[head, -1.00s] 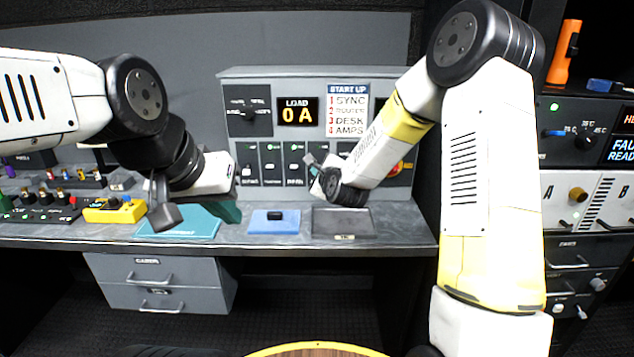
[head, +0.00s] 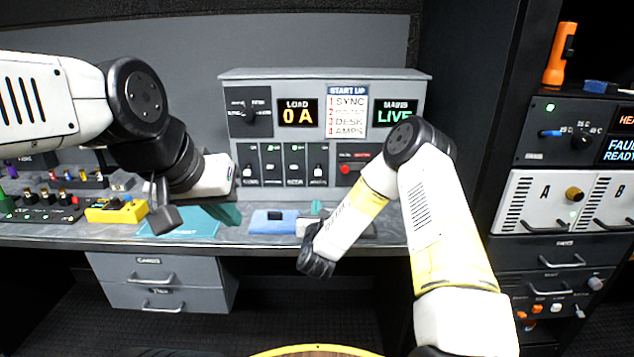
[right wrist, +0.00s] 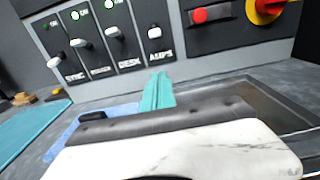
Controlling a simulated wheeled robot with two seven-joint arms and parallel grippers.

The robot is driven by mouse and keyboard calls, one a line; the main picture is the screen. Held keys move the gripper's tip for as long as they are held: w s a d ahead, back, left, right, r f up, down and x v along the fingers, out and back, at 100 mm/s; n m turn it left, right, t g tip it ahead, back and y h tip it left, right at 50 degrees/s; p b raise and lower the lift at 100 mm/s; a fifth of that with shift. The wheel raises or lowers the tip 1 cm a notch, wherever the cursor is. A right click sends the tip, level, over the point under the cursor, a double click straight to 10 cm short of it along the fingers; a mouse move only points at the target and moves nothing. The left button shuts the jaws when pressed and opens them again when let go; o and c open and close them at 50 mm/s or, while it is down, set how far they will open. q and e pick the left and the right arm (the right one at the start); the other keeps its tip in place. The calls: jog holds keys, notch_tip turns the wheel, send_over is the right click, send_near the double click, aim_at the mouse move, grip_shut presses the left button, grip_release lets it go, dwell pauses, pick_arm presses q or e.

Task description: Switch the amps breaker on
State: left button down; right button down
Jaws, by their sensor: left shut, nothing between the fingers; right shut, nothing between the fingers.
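The amps breaker (right wrist: 154,32) is the rightmost of the row of breakers on the grey panel, with a white-tipped lever above its AMPS label. It also shows in the head view (head: 318,170). I cannot tell its lever position for certain, and its lamp is outside the wrist view. My right gripper (right wrist: 157,90) is shut and empty, its teal fingers below and apart from the amps breaker; in the head view (head: 316,207) it is low before the panel. My left gripper (head: 228,213) is shut and empty, over the desk at left.
The SYNC (right wrist: 56,62), ROUTER (right wrist: 84,44) and DESK (right wrist: 115,33) breakers are close by on the left, with green lamps above. A red button (right wrist: 199,15) and red-yellow rotary switch (right wrist: 266,8) are to the right. The load display (head: 298,112) reads 0 A. A blue pad (head: 268,222) lies below.

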aim_at(318, 170)
jog(key=w, duration=0.9)
jog(key=shift+w, duration=0.1)
jog(key=shift+s+r, duration=0.15)
jog(key=shift+r, duration=0.8)
jog(key=shift+s+r, duration=0.1)
jog(key=shift+r, duration=0.8)
jog(key=shift+s+r+g, duration=0.1)
jog(key=shift+r+g, duration=0.1)
jog(key=shift+g, duration=0.2)
